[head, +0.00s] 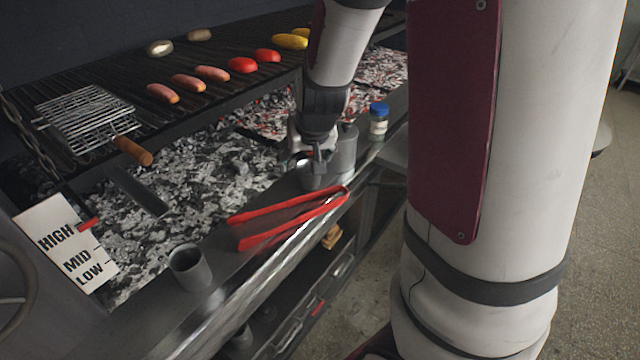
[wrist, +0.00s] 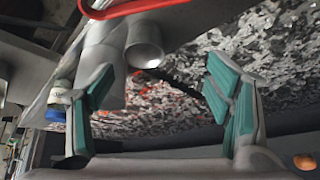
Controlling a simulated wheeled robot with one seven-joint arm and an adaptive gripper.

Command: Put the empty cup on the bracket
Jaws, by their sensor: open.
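My gripper (head: 308,158) is open above the metal ledge, at a small grey cup (head: 312,178). In the wrist view my gripper (wrist: 160,78) has its teal-padded fingers apart, with this cup (wrist: 146,48) beyond them, nearer the left finger. No contact is clear. The cup's mouth shows a bare grey inside. A second grey cup (head: 190,268) stands upright at the near end of the ledge; its inside is dark, so I cannot tell if it is empty. I cannot make out the bracket for certain.
A taller grey cylinder (head: 346,150) stands right beside the cup, and a blue-lidded jar (head: 378,122) stands beyond it. Red tongs (head: 290,217) lie on the ledge between the cups.

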